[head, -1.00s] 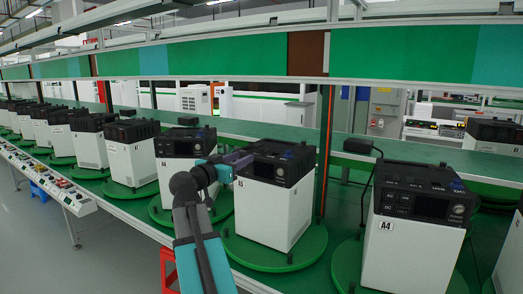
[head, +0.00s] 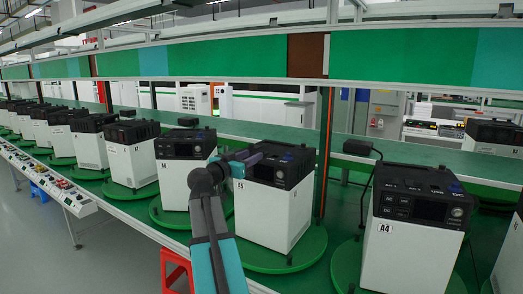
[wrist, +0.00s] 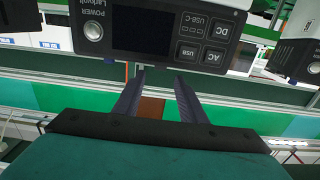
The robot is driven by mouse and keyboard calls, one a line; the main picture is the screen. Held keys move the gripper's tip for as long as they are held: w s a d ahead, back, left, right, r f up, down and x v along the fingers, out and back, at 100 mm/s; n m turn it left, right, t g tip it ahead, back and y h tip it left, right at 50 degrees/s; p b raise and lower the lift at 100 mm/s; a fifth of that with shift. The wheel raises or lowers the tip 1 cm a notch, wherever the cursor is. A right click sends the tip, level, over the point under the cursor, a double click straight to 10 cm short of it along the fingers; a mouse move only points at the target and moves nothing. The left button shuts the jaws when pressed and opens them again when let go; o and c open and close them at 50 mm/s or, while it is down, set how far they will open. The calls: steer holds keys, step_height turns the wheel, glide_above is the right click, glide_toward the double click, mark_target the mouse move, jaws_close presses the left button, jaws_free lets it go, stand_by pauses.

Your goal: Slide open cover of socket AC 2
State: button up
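A white power unit with a black top, marked A5 (head: 272,212), stands on a green turntable in the head view. My gripper (head: 257,158) is at its upper left, in front of part of the black front panel. The wrist view is upside down and shows a black panel (wrist: 155,30) with a dark screen, a round POWER knob (wrist: 93,30) and buttons marked AC (wrist: 188,53), DC, USB-C and USB-A. My gripper (wrist: 159,76) has its two dark fingers apart, with nothing between them. I cannot make out socket AC 2 or its cover in either view.
Unit A4 (head: 410,250) stands to the right, with a black cable behind it. Several similar units stand in a row to the left on green turntables. A red stool (head: 175,268) is below the line's edge. Grey floor (head: 110,255) is clear at left.

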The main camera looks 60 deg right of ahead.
steer(key=shift+d+p, duration=0.8)
steer(key=shift+d, duration=3)
steer(key=shift+c, duration=0.3)
jaws_close()
